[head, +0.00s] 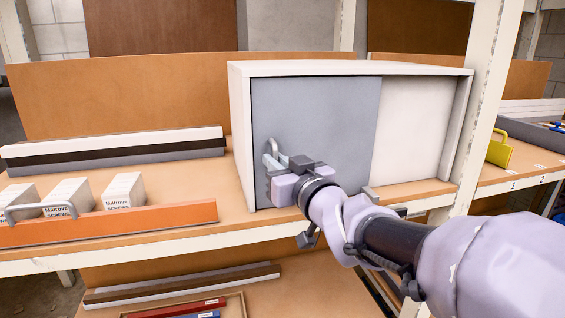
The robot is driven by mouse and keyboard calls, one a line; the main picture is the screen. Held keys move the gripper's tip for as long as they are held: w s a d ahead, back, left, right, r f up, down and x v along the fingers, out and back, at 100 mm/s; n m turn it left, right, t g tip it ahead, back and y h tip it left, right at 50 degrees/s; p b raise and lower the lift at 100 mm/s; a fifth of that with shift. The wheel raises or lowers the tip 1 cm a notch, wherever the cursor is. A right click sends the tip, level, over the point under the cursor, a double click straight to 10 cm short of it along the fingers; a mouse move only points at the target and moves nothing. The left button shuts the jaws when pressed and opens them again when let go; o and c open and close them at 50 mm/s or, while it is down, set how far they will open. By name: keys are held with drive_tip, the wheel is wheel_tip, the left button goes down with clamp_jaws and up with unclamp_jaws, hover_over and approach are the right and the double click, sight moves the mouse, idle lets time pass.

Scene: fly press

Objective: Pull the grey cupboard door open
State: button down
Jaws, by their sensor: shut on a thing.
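The grey cupboard door (335,115) covers the left and middle part of a white cupboard (350,67) on the shelf. To its right, a pale white panel or interior (422,125) shows; I cannot tell which. The door's metal loop handle (272,146) is near its left edge. My gripper (275,163) is at the handle and shut on it. The lower part of the handle is hidden by the fingers. My arm comes in from the lower right and hides the door's lower middle.
An orange drawer front (130,224) with white screw boxes (70,195) stands at left on the wooden shelf (185,178). Stacked strips (110,147) lie behind. A white upright post (487,100) stands right of the cupboard. A yellow object (500,150) is beyond it.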

sight(358, 146)
idle(0.7)
drive_tip(key=w+d+p, duration=0.1)
drive_tip(key=w+d, duration=0.1)
drive_tip(key=d, duration=0.5)
drive_tip(key=w+d+p, duration=0.2)
drive_tip(key=d, duration=0.5)
drive_tip(key=w+d+p, duration=0.2)
drive_tip(key=d, duration=0.5)
drive_tip(key=shift+a, duration=0.1)
drive_tip(key=c, duration=1.5)
unclamp_jaws()
drive_tip(key=shift+w, duration=0.1)
drive_tip(key=b+v, duration=0.3)
drive_tip(key=v, duration=1.4)
drive_tip(key=shift+s, duration=0.25)
